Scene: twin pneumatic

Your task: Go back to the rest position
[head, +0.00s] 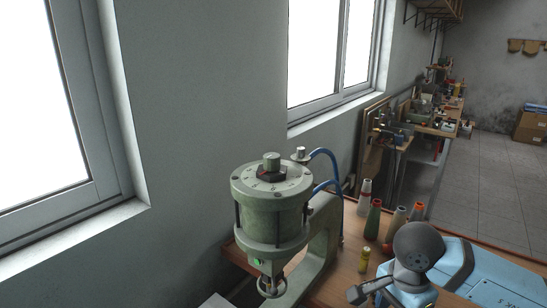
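Neither of my grippers shows in the head view. A green pneumatic press (270,205) with a round cylinder head stands at the left end of a wooden table (335,288). A dark metal ram and ring-shaped part (271,285) show below the head. Blue hoses (327,160) curve behind it.
Several thread cones (373,220) and a small yellow bottle (364,260) stand right of the press. A grey rounded part (418,246) and a light blue body (490,275) fill the lower right; I cannot tell whose they are. Cluttered workbenches (420,120) line the wall beyond. Tiled floor (490,180) is clear.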

